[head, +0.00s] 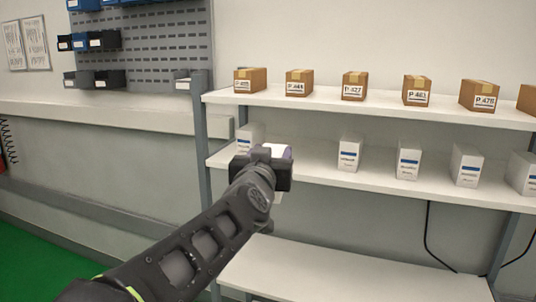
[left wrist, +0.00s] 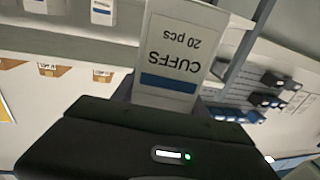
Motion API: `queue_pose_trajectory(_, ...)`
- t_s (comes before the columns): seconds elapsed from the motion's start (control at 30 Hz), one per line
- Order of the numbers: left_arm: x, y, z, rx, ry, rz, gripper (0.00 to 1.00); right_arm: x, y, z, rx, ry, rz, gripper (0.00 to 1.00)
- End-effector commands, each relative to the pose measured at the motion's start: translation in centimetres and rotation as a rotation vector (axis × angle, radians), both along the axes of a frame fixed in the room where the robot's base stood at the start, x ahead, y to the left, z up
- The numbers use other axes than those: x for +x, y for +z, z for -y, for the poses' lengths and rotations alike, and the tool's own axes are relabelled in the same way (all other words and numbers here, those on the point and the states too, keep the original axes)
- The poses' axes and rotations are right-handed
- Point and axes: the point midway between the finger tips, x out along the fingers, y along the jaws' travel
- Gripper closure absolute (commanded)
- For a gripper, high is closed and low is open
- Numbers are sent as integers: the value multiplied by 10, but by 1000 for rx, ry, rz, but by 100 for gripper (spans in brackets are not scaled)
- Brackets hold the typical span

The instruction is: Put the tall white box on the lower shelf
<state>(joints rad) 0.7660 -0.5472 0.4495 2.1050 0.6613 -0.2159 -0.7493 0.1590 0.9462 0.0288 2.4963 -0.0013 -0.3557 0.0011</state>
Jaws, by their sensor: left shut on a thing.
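My left gripper (head: 266,168) is shut on a tall white box (left wrist: 176,50) with a blue band and the words "CUFFS 20 pcs". In the left wrist view the box appears upside down. In the head view the gripper hides most of it, and a little white shows around the jaws. The gripper is in front of the left part of the middle shelf (head: 318,168); whether the box touches this shelf cannot be told. The bottom shelf (head: 340,272) is bare where it shows. My right gripper is not in view.
Several white boxes stand on the middle shelf, including one (head: 350,153) right of my gripper and one (head: 250,136) behind it at left. Brown cartons (head: 354,86) line the top shelf (head: 400,108). A grey post (head: 200,140) stands at the left end.

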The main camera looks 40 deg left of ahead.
Motion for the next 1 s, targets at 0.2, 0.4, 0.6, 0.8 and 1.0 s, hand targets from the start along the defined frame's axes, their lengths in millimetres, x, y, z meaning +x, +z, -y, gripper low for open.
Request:
queue_pose_trajectory(0.2, 32, -42, 4, -5, -8, -4, 99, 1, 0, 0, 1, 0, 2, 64)
queue_pose_trajectory(0.4, 64, -96, 19, -4, -44, -6, 99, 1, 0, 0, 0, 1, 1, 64)
queue_pose_trajectory(0.6, 102, -180, 67, -8, -155, -10, 99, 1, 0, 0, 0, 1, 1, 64)
queue_pose_trajectory(0.8, 121, -284, 155, -12, -350, -10, 99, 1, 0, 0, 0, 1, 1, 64)
queue_pose_trajectory(1.0, 112, -350, 215, -6, -470, -2, 99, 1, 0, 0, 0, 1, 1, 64)
